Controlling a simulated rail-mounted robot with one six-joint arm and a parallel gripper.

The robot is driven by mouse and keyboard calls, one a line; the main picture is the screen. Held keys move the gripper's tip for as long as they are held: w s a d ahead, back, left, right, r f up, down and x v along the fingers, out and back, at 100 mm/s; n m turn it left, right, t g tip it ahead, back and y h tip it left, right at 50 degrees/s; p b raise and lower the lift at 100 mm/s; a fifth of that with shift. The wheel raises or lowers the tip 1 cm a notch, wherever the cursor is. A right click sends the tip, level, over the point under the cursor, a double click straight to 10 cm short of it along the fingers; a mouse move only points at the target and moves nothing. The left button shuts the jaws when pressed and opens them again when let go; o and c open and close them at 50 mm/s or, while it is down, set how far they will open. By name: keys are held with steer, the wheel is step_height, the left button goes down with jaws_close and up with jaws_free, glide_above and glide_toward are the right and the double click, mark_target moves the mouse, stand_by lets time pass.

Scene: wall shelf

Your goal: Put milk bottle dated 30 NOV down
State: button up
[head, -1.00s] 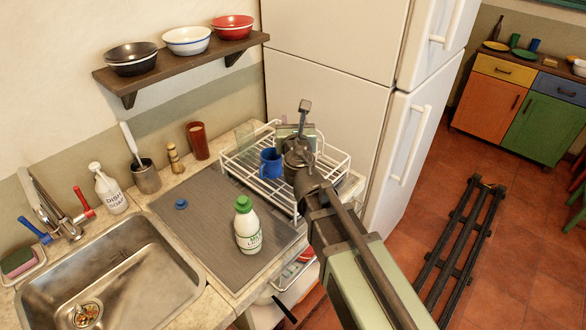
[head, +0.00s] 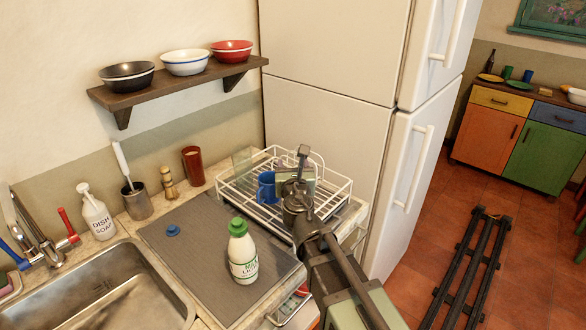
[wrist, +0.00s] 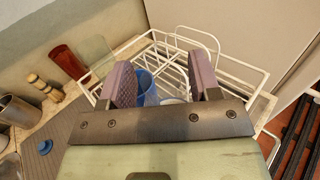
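A white milk bottle (head: 242,252) with a green cap stands upright on the grey mat (head: 185,235) beside the sink. Its label shows green lettering, but I cannot read a date. My gripper (head: 300,185) is over the dish rack, to the right of the bottle and apart from it. In the wrist view my gripper (wrist: 158,72) has its two purple-padded fingers spread wide with nothing held between them. The bottle does not show in the wrist view.
The white wire dish rack (head: 335,188) holds a blue mug (head: 266,187). A blue stopper (head: 173,230) lies on the mat. A dark red cup (head: 193,166), a utensil holder (head: 137,202) and a dish soap bottle (head: 96,213) line the wall. A shelf (head: 180,82) with bowls hangs above.

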steer(key=shift+o, duration=0.5)
steer(key=shift+r, duration=0.15)
steer(key=s, duration=0.8)
steer(key=s+d+f+m+g+h, duration=0.1)
steer(key=d+f+m+g+h, duration=0.35)
steer(key=d+m, duration=0.65)
steer(key=s+d+f+m+g+h, duration=0.1)
steer(key=d+f+m+g+h, duration=0.2)
steer(key=d+f+m+g, duration=0.65)
steer(key=s+f+m+g+y, duration=0.1)
steer(key=s+m+g+y, duration=0.1)
steer(key=s+m, duration=0.3)
steer(key=s+a+f+m+g+y, duration=0.1)
steer(key=s+f+m+g+y, duration=0.1)
steer(key=s+m, duration=0.4)
steer(key=m+y, duration=0.1)
steer(key=m, duration=0.4)
steer(key=shift+s+m+y, duration=0.2)
steer(key=shift+m+y, duration=0.15)
steer(key=shift+f, duration=0.1)
